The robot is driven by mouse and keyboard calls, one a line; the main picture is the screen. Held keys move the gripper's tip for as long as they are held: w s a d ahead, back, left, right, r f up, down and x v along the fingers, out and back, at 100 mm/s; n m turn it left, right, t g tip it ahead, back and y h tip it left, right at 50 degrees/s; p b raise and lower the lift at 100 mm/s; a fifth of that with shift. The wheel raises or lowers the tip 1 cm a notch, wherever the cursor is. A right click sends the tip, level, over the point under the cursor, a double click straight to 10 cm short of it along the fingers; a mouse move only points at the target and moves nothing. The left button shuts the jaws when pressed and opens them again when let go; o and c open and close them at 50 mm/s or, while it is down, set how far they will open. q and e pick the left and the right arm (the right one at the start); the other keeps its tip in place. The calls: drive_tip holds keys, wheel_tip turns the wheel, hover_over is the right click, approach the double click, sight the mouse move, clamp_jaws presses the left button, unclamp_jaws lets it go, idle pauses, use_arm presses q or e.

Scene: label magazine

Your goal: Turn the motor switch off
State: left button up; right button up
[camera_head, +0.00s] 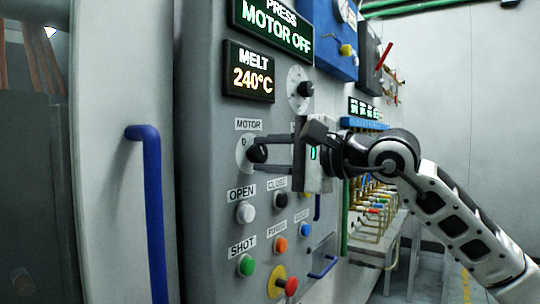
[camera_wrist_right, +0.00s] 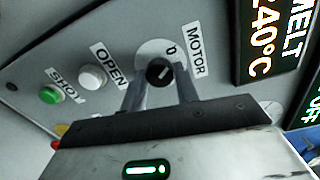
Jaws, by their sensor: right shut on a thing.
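The motor switch is a black round knob (camera_head: 257,154) on a pale round plate below the MOTOR label (camera_head: 248,125) on the grey control panel. A "0" mark shows at the plate's edge. My right gripper (camera_head: 260,153) reaches in from the right, its two fingers shut on the knob from either side. In the right wrist view the knob (camera_wrist_right: 159,71) sits between the fingertips (camera_wrist_right: 160,82), with a short white line on its face. The "0" mark shows beside it. I cannot tell exactly which mark the line points to. My left gripper is not in view.
Displays above read "PRESS MOTOR OFF" (camera_head: 274,25) and "MELT 240°C" (camera_head: 249,71). A white OPEN button (camera_head: 245,212) and a green SHOT button (camera_head: 246,265) are below. Another dial (camera_head: 300,88) is at upper right. A blue door handle (camera_head: 152,215) stands at left.

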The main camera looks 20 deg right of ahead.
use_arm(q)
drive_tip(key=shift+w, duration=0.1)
use_arm(e)
drive_tip(key=o, duration=1)
drive_tip(key=shift+c, duration=0.2)
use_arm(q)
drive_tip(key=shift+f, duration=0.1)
use_arm(e)
drive_tip(key=shift+s+d, duration=0.3)
use_arm(q)
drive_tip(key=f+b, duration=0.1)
drive_tip(key=b, duration=0.3)
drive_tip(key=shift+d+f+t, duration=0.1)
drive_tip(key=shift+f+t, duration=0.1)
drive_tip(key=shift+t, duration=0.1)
use_arm(e)
drive_tip(key=v, duration=1.5)
drive_tip(key=shift+s, duration=0.2)
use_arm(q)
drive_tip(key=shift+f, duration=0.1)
use_arm(e)
drive_tip(key=shift+a, duration=0.1)
